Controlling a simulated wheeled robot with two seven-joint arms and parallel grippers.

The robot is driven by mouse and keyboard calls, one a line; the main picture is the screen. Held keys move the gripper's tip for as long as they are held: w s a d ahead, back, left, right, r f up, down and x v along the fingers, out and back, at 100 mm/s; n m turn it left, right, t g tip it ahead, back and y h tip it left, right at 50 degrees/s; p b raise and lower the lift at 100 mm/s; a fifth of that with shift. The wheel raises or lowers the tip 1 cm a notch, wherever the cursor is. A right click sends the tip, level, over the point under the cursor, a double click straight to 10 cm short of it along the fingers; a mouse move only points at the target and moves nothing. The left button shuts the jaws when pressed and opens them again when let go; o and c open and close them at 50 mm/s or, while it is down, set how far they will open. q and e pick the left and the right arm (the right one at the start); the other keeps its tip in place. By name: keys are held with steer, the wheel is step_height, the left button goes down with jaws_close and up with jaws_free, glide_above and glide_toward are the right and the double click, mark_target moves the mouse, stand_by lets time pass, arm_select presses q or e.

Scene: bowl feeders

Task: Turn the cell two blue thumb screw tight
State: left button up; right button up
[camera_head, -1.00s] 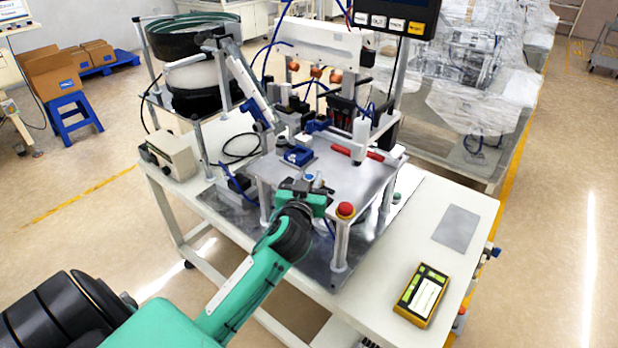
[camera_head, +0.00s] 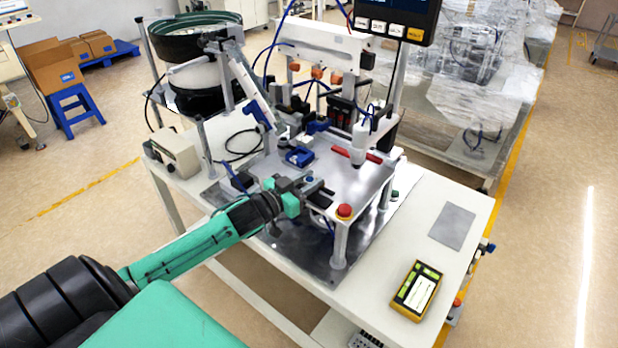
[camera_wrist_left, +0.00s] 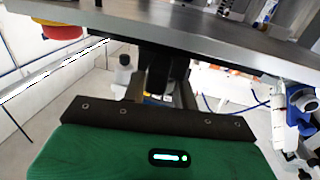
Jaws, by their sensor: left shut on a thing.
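My left gripper (camera_head: 320,193) reaches in from the left at the near edge of the metal plate (camera_head: 345,180). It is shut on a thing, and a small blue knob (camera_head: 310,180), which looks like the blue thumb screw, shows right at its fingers. The fingers hide most of the contact. In the left wrist view the dark gripper fingers (camera_wrist_left: 160,75) point away under the plate's edge (camera_wrist_left: 200,22), and what is between them cannot be made out. My right gripper is not in view.
A blue block (camera_head: 299,157) and a red-handled clamp (camera_head: 359,150) stand on the plate. A yellow handheld device (camera_head: 417,288) lies at the front right of the white table (camera_head: 460,195).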

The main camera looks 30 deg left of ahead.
arm_select(q)
steer(key=shift+m+h, duration=0.5)
steer(key=shift+h, duration=0.3)
steer(key=o, duration=1)
steer(key=shift+c, duration=0.2)
steer(key=shift+s+a+f, duration=0.1)
steer(key=shift+s+a, duration=0.15)
steer(key=shift+s, duration=0.45)
steer(key=b+v, duration=0.3)
steer(key=v, duration=0.9)
steer(key=shift+r, duration=0.4)
steer(key=shift+s, duration=0.1)
